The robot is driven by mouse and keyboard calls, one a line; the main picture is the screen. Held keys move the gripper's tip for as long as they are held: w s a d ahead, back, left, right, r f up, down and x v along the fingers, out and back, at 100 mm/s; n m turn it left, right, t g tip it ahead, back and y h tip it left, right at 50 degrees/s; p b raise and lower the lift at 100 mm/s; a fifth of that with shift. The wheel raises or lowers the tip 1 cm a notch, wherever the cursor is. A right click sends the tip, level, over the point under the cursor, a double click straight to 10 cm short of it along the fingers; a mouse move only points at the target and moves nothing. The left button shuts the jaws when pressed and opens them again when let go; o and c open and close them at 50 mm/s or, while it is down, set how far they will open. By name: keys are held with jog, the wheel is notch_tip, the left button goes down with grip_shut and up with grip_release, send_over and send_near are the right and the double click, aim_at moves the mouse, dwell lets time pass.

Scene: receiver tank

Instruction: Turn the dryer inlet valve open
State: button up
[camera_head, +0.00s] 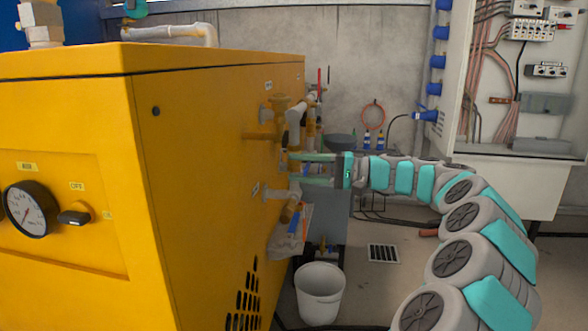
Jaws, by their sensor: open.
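A yellow cabinet (215,150) fills the left of the view, with pipes and valves on its right side face. An upper brass-coloured valve (281,108) stands out from that face, with a pipe going up beside it. A lower fitting with a brass-coloured part (289,212) sits below. Small labels near both are too small to read, so I cannot tell which is the dryer inlet valve. My gripper (293,168) points left at the pipework between these two fittings. Its two green fingers are apart, one above the other. I cannot tell whether they touch or surround the pipe.
A white bucket (319,293) stands on the floor below my gripper. An open electrical cabinet (513,90) hangs on the right. A grey box (333,225) stands behind the pipes. A pressure gauge (30,209) and black knob (75,215) are on the yellow cabinet's front.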

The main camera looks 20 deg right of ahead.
jog(key=shift+x, duration=0.8)
jog(key=shift+c, duration=0.2)
grip_shut()
dwell(0.6)
